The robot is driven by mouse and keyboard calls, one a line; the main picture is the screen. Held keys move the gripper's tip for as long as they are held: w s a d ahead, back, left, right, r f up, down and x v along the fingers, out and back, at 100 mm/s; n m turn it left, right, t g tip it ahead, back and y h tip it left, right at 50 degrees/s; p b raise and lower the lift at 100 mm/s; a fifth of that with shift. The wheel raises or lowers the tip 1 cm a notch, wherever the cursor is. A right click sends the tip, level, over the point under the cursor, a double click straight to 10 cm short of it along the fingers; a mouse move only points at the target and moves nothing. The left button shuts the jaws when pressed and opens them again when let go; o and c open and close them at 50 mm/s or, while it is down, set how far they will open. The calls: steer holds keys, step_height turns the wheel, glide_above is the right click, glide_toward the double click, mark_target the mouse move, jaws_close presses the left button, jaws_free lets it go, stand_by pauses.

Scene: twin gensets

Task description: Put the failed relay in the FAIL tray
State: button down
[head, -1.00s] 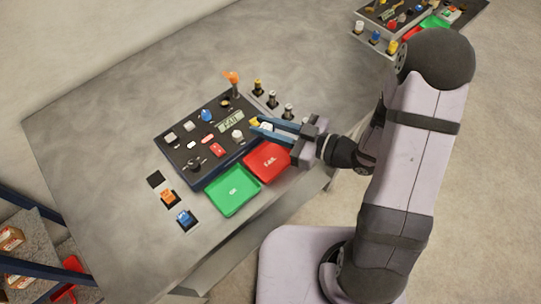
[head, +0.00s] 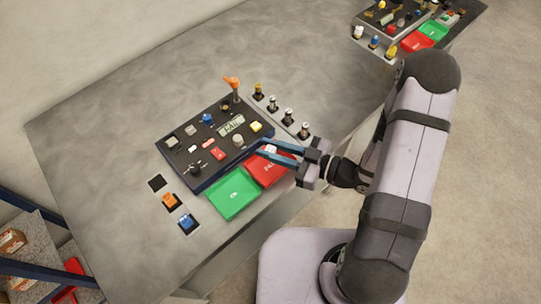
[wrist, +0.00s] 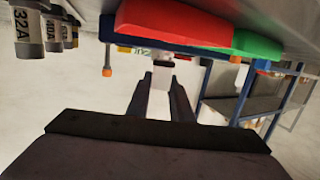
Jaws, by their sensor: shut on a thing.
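My gripper (head: 267,150) is shut on a small whitish relay (wrist: 162,76), which shows between the fingertips in the wrist view. In the head view the relay's pale top (head: 270,149) shows at the fingertips, over the far part of the red FAIL tray (head: 271,175). The fingers partly hide the tray. The red tray also shows in the wrist view (wrist: 170,22), apart from the relay. The dark test panel (head: 207,176) stands just beyond the trays, and its display (head: 231,126) appears to read FAIL.
A green tray (head: 232,194) sits left of the red one. An orange block (head: 169,200) and a blue block (head: 186,221) stand on pads at the left. Several fuses (head: 288,114) line the panel's right side, near an orange-topped lever (head: 232,84). The table's left is clear.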

steer(key=shift+f, duration=0.35)
steer(key=shift+f+p, duration=0.3)
steer(key=shift+f, duration=1.55)
steer(key=shift+f, duration=0.1)
steer(key=c, duration=1.6)
jaws_free()
steer(key=shift+o, duration=0.2)
